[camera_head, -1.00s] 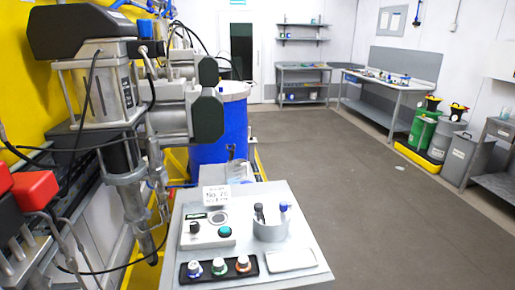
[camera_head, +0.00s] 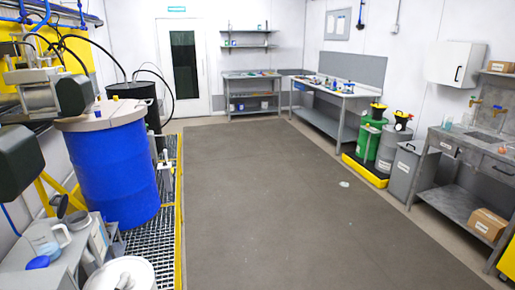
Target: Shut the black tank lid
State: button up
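A black tank (camera_head: 146,105) stands behind the blue drum at the left, near the back wall. The blue drum hides part of its front. Dark hoses or cables rise around its top. At this size I cannot make out its lid clearly or tell whether it is open or shut. My gripper is not in view.
The blue drum (camera_head: 112,172) with a pale cover stands on the left by a metal grating (camera_head: 160,225) with a yellow edge. A grey bench (camera_head: 45,270) with a jug (camera_head: 47,240) is at lower left. The grey floor (camera_head: 270,200) is mostly clear.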

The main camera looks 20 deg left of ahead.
aim_at(62, 205)
jog(key=i+j+u, duration=0.45)
jog(key=i, duration=0.35)
jog(key=i+u, duration=0.4)
jog(key=i, duration=0.45)
jog(key=i+l+u, duration=0.25)
jog(key=i+u, duration=0.2)
jog(key=i, duration=0.4)
jog(key=i+u, duration=0.8)
jog(key=i+l+u, duration=0.1)
jog(key=i+u, duration=0.3)
jog(key=i+l+u, duration=0.25)
jog(key=u, duration=0.15)
jog(key=i+u, duration=0.4)
